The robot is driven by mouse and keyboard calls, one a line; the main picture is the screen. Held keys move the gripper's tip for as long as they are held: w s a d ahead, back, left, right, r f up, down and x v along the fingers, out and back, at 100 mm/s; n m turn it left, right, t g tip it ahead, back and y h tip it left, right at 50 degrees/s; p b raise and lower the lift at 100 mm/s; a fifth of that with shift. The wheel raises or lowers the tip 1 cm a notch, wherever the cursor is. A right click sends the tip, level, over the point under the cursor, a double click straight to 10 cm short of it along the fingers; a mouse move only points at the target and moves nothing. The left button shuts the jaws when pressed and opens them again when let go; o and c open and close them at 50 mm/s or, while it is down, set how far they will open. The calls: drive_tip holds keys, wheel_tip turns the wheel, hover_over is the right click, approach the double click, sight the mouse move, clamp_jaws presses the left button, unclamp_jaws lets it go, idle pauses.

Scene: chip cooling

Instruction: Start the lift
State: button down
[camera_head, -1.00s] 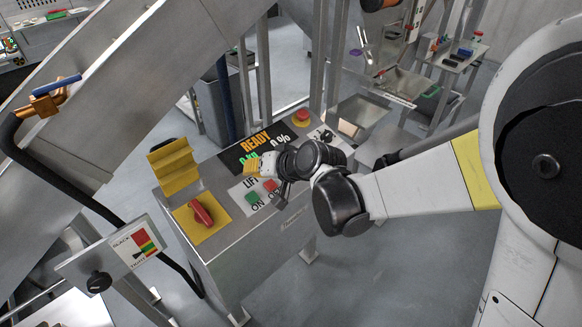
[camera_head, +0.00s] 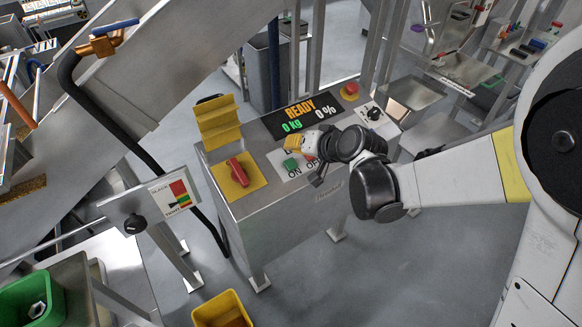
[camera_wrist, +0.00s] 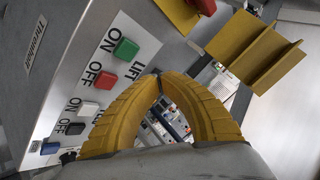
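The steel console (camera_head: 250,215) carries a white label plate with a green ON button (camera_head: 291,163) and a red OFF button (camera_head: 310,156). In the wrist view the green button (camera_wrist: 125,47) and red button (camera_wrist: 106,80) sit beside the word LIFT, left of the fingers. My gripper (camera_head: 293,143) is above the console, between the buttons and the display in the head view. Its yellow fingers (camera_wrist: 160,76) come together at the tips in the wrist view and hold nothing. They appear apart from the buttons. The display (camera_head: 301,112) reads READY, 0 kg, 0 %.
A red emergency button (camera_head: 350,90) is at the console's back right. White (camera_wrist: 88,108), black and blue buttons follow along the panel. A yellow bin (camera_head: 222,310) stands on the floor.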

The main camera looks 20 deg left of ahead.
sight(290, 164)
drive_tip(key=shift+w+a+f+b, duration=0.2)
drive_tip(key=shift+f+b, duration=0.35)
drive_tip(key=shift+f, duration=0.3)
drive_tip(key=shift+w+a+f+b, duration=0.2)
drive_tip(key=shift+f+b, duration=0.35)
drive_tip(key=shift+f, duration=0.3)
drive_tip(key=shift+w+a+f+b, duration=0.1)
drive_tip(key=shift+a+f+b, duration=0.1)
drive_tip(key=shift+f+b, duration=0.5)
drive_tip(key=shift+f, duration=0.25)
drive_tip(key=shift+w+a+f+b, duration=0.1)
drive_tip(key=shift+f+b, duration=0.2)
drive_tip(key=shift+a+f+b, duration=0.1)
drive_tip(key=shift+f+b, duration=0.35)
drive_tip(key=shift+f, duration=0.05)
drive_tip(key=shift+r, duration=0.15)
drive_tip(key=shift+d+r+p, duration=0.2)
drive_tip(key=shift+r+p, duration=0.45)
drive_tip(key=shift+r, duration=0.15)
drive_tip(key=shift+s+d+r+p, duration=0.2)
drive_tip(key=shift+r+p, duration=0.4)
drive_tip(key=shift+r, duration=0.2)
drive_tip(key=shift+s+d+r+p, duration=0.2)
drive_tip(key=shift+r+p, duration=0.35)
drive_tip(key=shift+r, duration=0.3)
drive_tip(key=shift+s+d+r+p, duration=0.2)
drive_tip(key=shift+r+p, duration=0.4)
drive_tip(key=shift+r, duration=0.2)
